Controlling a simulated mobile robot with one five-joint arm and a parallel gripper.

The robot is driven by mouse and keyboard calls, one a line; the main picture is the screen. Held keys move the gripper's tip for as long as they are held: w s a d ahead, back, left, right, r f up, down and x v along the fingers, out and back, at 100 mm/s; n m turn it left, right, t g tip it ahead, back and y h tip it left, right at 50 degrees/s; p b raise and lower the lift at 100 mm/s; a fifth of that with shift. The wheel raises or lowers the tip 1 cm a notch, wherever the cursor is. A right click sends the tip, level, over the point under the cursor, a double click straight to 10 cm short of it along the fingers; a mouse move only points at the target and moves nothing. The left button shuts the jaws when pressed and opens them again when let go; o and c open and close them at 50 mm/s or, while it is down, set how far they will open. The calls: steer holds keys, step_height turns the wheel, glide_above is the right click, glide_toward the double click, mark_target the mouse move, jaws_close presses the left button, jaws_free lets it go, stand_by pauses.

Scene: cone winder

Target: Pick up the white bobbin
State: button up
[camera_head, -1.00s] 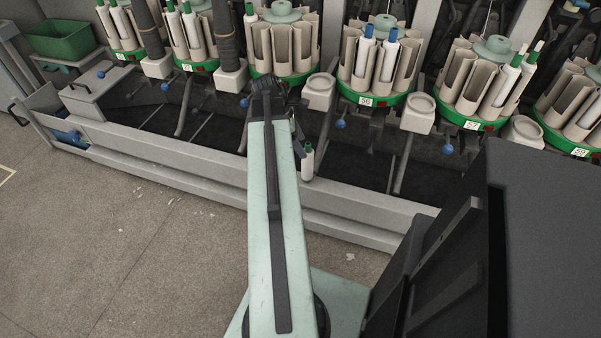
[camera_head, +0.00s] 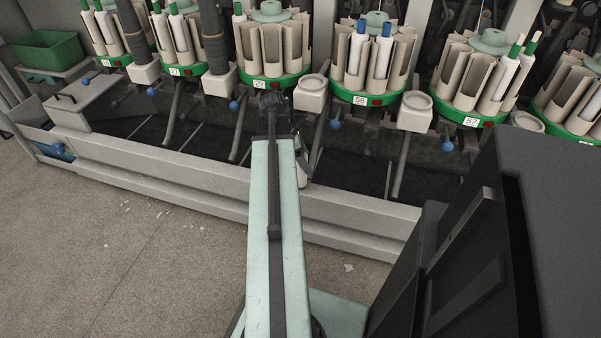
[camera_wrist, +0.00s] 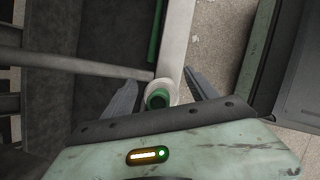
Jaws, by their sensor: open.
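The white bobbin (camera_head: 302,174) stands beside the front wall of the machine's trough, mostly hidden behind my arm in the head view. In the wrist view I look down on its green-ringed end with a dark hole, and the bobbin (camera_wrist: 173,97) lies between my two grey fingers. My gripper (camera_wrist: 162,77) is open, with one finger on each side of the bobbin. I see no clear contact, and cannot tell how deep the fingers reach around it. In the head view my gripper's fingers are hidden by the arm.
The trough's pale front wall (camera_head: 190,185) runs along the floor close to the bobbin. Round green-based magazines (camera_head: 372,95) with tan pockets and other bobbins stand behind. A pale bar (camera_wrist: 90,66) crosses the left of the wrist view.

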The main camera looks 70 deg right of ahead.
steer(key=c, duration=1.2)
steer(key=shift+c, duration=0.2)
steer(key=shift+r, duration=0.15)
step_height(320, 180, up, 28)
steer(key=p, duration=2.8)
steer(key=shift+w, duration=0.1)
